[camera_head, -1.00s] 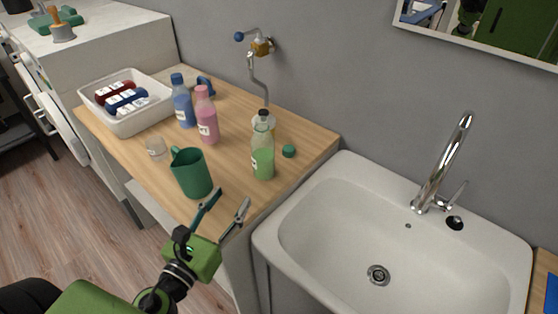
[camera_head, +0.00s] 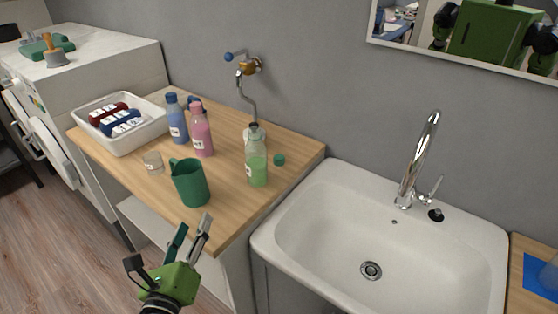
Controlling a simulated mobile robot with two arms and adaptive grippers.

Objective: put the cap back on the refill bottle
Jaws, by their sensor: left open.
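The refill bottle (camera_head: 257,170) is clear with green liquid and stands upright on the wooden counter. No cap shows on its neck. A small green cap (camera_head: 279,160) lies on the counter just right of the bottle, apart from it. My left gripper (camera_head: 194,227) is open and empty, in front of the counter's front edge, below the green mug and well short of bottle and cap. My right gripper is not in view.
A green mug (camera_head: 190,184) stands left of the bottle, nearest my gripper. Pink (camera_head: 202,134) and blue (camera_head: 177,122) bottles, a small clear cup (camera_head: 153,161) and a white bin (camera_head: 142,134) are farther left. The sink (camera_head: 330,240) is right.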

